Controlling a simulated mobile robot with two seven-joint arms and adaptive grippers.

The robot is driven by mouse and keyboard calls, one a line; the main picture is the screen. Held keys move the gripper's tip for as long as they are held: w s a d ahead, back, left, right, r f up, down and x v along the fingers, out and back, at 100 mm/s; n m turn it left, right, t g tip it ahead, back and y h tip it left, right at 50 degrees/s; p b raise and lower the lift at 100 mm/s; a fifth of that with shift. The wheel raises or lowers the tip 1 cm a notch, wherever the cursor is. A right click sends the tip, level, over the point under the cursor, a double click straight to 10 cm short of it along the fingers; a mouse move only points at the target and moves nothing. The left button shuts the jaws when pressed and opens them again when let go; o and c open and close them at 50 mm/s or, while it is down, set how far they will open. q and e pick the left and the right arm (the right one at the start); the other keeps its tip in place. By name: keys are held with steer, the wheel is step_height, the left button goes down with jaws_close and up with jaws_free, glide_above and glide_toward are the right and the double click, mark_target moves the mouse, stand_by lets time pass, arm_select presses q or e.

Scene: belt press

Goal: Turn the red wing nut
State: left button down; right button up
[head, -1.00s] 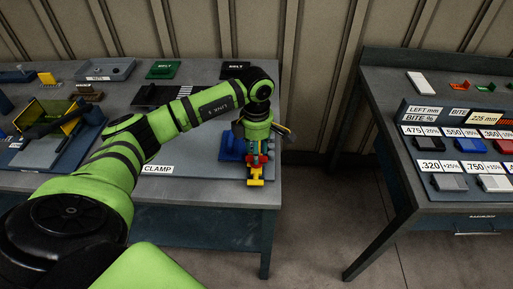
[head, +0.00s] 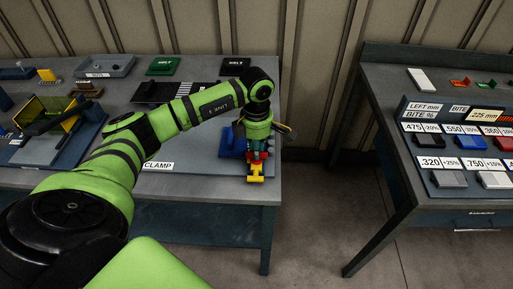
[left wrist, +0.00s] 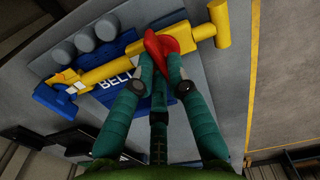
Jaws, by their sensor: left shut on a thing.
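The red wing nut (left wrist: 168,46) sits on a yellow bar (left wrist: 195,33) that ends in a crosspiece, above a blue block labelled BELT (left wrist: 115,82). The yellow crosspiece (head: 256,178) sticks out toward the front. My right gripper is not in view.
A press-like fixture (head: 55,135) and trays are to the left. A second table (head: 385,100) with coloured blocks stands right, across a floor gap.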

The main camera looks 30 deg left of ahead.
arm_select(q)
steer(key=n+b, duration=0.1)
steer(key=n, duration=0.1)
steer(key=shift+f+n, duration=0.1)
steer(key=shift+n, duration=0.3)
steer(key=n+b, duration=0.1)
steer(key=n, duration=0.1)
steer(key=shift+n, duration=0.4)
steer(key=n+b, duration=0.1)
steer(key=n, duration=0.5)
steer(key=shift+s+a, duration=0.1)
steer(key=shift+s, duration=0.05)
steer(key=n+b, duration=0.1)
steer(key=n, duration=0.3)
steer(key=shift+s, duration=0.1)
steer(key=shift+n, duration=2)
steer(key=c, duration=1.2)
jaws_free()
